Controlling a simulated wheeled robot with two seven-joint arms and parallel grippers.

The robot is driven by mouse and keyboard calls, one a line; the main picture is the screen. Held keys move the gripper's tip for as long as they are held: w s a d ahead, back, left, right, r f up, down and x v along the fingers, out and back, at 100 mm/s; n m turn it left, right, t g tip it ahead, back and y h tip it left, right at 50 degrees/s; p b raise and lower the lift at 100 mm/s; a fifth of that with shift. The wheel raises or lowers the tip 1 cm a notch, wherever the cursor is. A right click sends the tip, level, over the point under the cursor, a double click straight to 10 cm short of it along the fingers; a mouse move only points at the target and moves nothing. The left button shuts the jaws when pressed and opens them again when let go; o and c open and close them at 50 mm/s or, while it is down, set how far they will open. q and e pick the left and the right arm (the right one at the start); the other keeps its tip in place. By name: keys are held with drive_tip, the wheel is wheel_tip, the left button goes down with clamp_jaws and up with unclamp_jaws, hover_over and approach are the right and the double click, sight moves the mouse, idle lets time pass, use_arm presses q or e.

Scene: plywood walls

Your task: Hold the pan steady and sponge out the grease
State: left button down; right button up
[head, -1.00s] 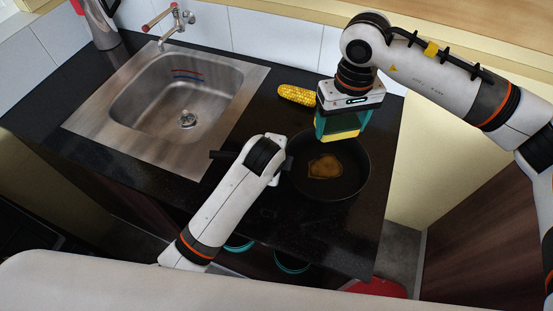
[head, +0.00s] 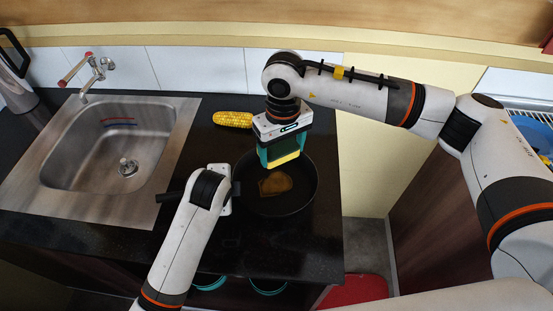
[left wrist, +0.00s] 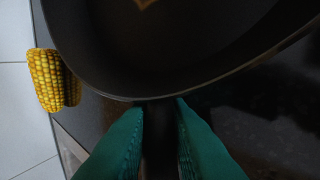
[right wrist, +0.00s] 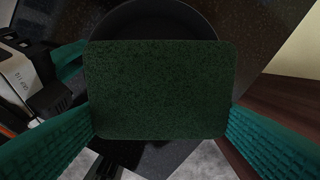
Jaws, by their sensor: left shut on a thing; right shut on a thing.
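The dark pan (head: 305,196) stands flat on the black worktop. A brown grease patch (head: 276,183) lies in it, and its edge also shows in the left wrist view (left wrist: 145,3). My left gripper (left wrist: 160,103) is shut on the pan's black handle (left wrist: 158,140), close to the rim; the handle's end (head: 170,197) sticks out left of my arm. My right gripper (head: 282,157) is shut on the sponge (head: 285,161), yellow below. It holds the sponge over the pan's far part, above the grease. In the right wrist view the sponge's dark green face (right wrist: 160,90) hides much of the pan.
A corn cob (head: 233,119) lies on the worktop (head: 215,145) behind the pan. A steel sink (head: 120,155) with a tap (head: 92,75) is to the left. Tiled wall (head: 200,70) stands behind. The worktop ends just right of the pan; a red thing (head: 355,290) is on the floor.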

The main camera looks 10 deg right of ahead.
sight(287, 160)
drive_tip(key=f, duration=0.2)
drive_tip(key=d+f, duration=0.1)
drive_tip(key=f, duration=0.1)
drive_tip(key=shift+w+d+f, duration=0.1)
drive_tip(key=shift+f, duration=3.6)
drive_tip(key=shift+w+a+f, duration=0.15)
drive_tip(key=shift+a+f, duration=0.25)
drive_tip(key=shift+a, duration=0.15)
drive_tip(key=shift+w+a, duration=0.25)
drive_tip(key=shift+a, duration=0.9)
drive_tip(key=shift+s+d, duration=0.2)
drive_tip(key=shift+d, duration=0.6)
drive_tip(key=shift+s+d, duration=0.15)
drive_tip(key=shift+d, duration=0.65)
drive_tip(key=shift+s+f, duration=0.1)
drive_tip(key=shift+s, duration=0.2)
drive_tip(key=shift+s+a, duration=0.15)
drive_tip(key=shift+s, duration=0.6)
drive_tip(key=shift+s+a, duration=0.15)
drive_tip(key=shift+a, duration=0.05)
drive_tip(key=a, duration=0.3)
drive_tip(key=shift+w, duration=0.4)
drive_tip(key=shift+s+d, duration=0.2)
drive_tip(key=shift+d, duration=0.65)
drive_tip(key=shift+s+d, duration=0.15)
drive_tip(key=shift+d, duration=0.65)
wheel_tip(287, 160, up, 8)
